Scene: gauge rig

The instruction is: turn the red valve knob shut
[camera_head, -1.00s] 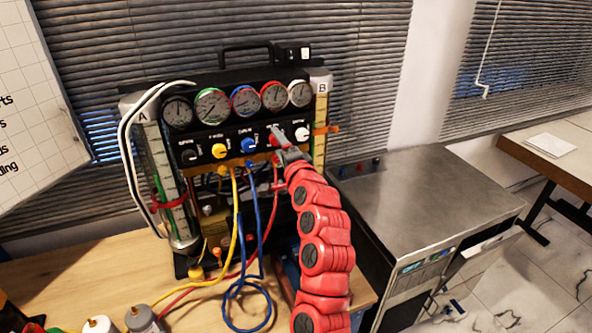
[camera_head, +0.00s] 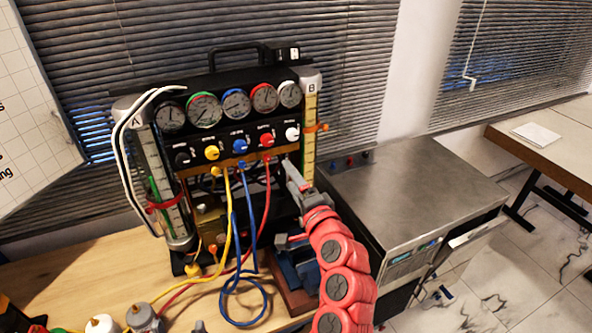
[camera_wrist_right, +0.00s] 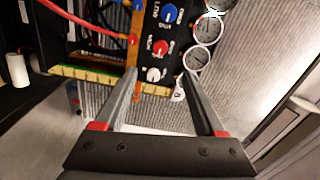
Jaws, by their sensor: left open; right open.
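The red valve knob (camera_head: 266,141) sits on the black panel, fourth in the row of knobs, and is uncovered in the head view. It also shows in the wrist view (camera_wrist_right: 161,47), beyond my fingertips. My right gripper (camera_head: 291,166) is open and empty, below and right of the red knob and apart from it. In the wrist view its fingers (camera_wrist_right: 162,77) are spread, with the white knob (camera_wrist_right: 153,74) between their tips in the picture. A small dark tip of my left gripper (camera_head: 199,326) shows at the bottom edge; most of it is hidden.
Gauges (camera_head: 236,104) line the panel above the knobs. A red hose (camera_head: 267,190), a blue hose (camera_head: 249,190) and a yellow hose (camera_head: 229,200) hang below. Tube B (camera_head: 310,110) stands right of the panel. A steel cabinet (camera_head: 410,185) stands right of the rig.

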